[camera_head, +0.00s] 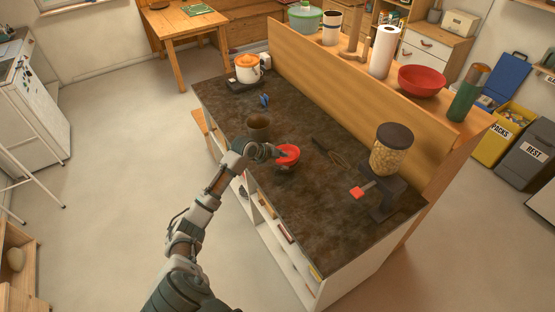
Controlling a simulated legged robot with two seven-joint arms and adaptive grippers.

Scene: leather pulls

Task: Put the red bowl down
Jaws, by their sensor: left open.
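A small red bowl (290,154) is at the middle of the dark countertop, with a dark shadow just below it. My left gripper (279,153) is open at the bowl's left side, its fingers right by the rim. I cannot tell whether the fingers touch the bowl or whether it rests fully on the counter. A larger red bowl (421,81) stands upright on the raised wooden ledge at the back right. My right gripper is not in view.
A dispenser with a clear jar (391,154) stands to the right on the countertop (310,215). Dark utensils (331,153) lie between. A white pot with orange lid (248,68) is at the far end. The front counter is clear.

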